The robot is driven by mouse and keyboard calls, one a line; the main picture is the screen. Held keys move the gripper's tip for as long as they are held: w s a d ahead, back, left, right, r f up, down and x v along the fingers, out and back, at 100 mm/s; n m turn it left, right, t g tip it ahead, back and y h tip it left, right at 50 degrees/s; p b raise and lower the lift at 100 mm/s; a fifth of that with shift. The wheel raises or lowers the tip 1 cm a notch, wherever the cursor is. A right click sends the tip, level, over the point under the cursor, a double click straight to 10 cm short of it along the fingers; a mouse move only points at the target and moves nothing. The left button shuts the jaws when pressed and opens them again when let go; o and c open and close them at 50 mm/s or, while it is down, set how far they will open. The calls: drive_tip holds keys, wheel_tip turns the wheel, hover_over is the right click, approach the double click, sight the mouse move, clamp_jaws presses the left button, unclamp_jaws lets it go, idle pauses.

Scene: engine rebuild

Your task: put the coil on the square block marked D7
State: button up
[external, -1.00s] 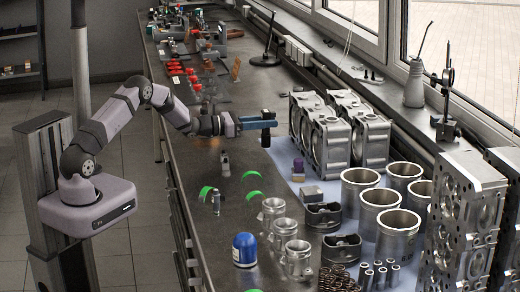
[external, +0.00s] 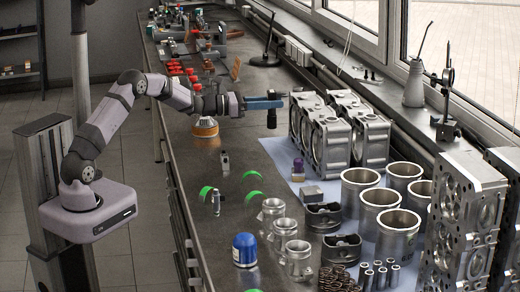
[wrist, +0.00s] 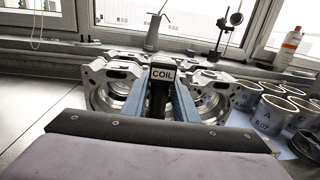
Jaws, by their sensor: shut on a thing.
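My gripper (external: 276,98) is shut on the coil (external: 271,120), a dark narrow part that hangs down from the blue fingers. No D7 marking is legible.
Metal engine blocks (external: 324,138) stand right of the coil. Cylinder liners (external: 398,236), pistons (external: 341,247) and a cylinder head (external: 460,225) crowd the front right. An orange and white filter (external: 205,128) stands below my arm. The bench between the blocks and green rings is mostly clear.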

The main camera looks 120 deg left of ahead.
drive_tip(key=w+d+r+m+t+h+b, duration=0.15)
drive_tip(key=w+d+m+h, duration=0.35)
drive_tip(key=w+d, duration=0.7)
drive_tip(key=w+d+r+m+t+h, duration=0.1)
drive_tip(key=w+d+m+t+h, duration=0.2)
drive_tip(key=w+d+h, duration=0.75)
drive_tip(key=shift+w+a+f+y+p, duration=0.35)
drive_tip(key=shift+f+y, duration=0.3)
drive_tip(key=shift+f, duration=0.95)
drive_tip(key=shift+w+a+f+y+p, duration=0.15)
drive_tip(key=shift+w+f+y+p, duration=0.35)
drive_tip(key=shift+f, duration=1.15)
drive_tip(key=shift+w+a+f+y+p, duration=0.25)
drive_tip(key=shift+w+f+y, duration=0.4)
drive_tip(key=shift+f, duration=0.95)
drive_tip(key=shift+s, duration=0.15)
drive_tip(key=shift+f, duration=0.15)
drive_tip(key=o, duration=1.1)
drive_tip(key=shift+o, duration=0.2)
